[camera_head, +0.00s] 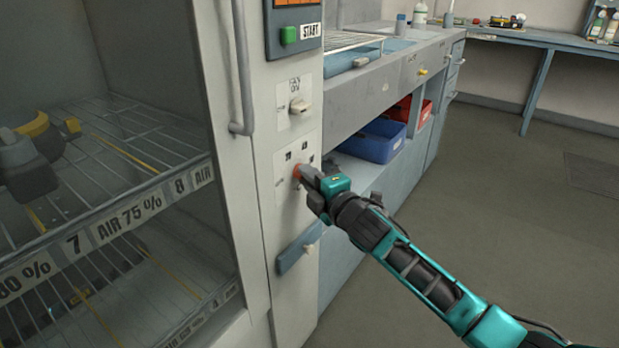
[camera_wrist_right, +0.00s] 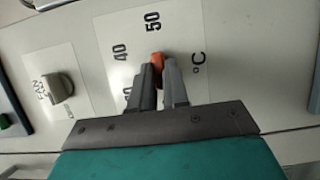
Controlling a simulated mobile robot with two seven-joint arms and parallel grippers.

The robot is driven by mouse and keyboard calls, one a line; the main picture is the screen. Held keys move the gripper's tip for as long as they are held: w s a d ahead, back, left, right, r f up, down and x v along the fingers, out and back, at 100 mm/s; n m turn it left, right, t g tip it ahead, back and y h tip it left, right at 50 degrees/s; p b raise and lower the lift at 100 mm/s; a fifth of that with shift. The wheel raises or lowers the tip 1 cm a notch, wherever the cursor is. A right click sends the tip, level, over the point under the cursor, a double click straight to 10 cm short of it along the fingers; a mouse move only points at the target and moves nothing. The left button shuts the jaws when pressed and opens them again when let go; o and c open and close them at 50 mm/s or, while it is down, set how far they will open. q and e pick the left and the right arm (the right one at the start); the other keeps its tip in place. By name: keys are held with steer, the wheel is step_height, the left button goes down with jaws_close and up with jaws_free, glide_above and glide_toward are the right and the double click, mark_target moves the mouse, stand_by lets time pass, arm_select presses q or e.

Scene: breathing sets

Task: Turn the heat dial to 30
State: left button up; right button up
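The heat dial is a small orange knob (camera_head: 299,172) on a white plate on the cabinet's front panel. In the right wrist view the orange knob (camera_wrist_right: 157,61) shows between my fingertips, below the mark 50 and right of 40. A further mark at lower left is partly hidden by a finger. My right gripper (camera_head: 308,178) is at the dial, and its two grey fingers (camera_wrist_right: 160,76) are on either side of the knob, closed on it. The fingers cover most of the dial, so its exact setting is hard to read. My left gripper is not in view.
A blue-grey latch (camera_head: 299,247) is below. A glass door with a handle (camera_head: 241,70) stands at left. Blue (camera_head: 372,142) and red bins sit under the counter. The floor at right is clear.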

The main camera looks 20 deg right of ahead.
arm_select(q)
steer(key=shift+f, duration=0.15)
arm_select(e)
jaws_close()
arm_select(q)
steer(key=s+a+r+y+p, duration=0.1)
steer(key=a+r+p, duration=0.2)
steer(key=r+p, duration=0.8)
steer(key=p, duration=0.5)
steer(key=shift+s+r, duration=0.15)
arm_select(e)
steer(key=m+g, duration=0.1)
steer(key=m, duration=0.2)
steer(key=m+g+y, duration=0.1)
steer(key=m+g, duration=0.1)
steer(key=m, duration=0.1)
steer(key=m+g, duration=0.1)
steer(key=m, duration=0.2)
steer(key=shift+w+d+r+g+y, duration=0.15)
steer(key=shift+d+r+g+y, duration=0.15)
steer(key=shift+r, duration=0.1)
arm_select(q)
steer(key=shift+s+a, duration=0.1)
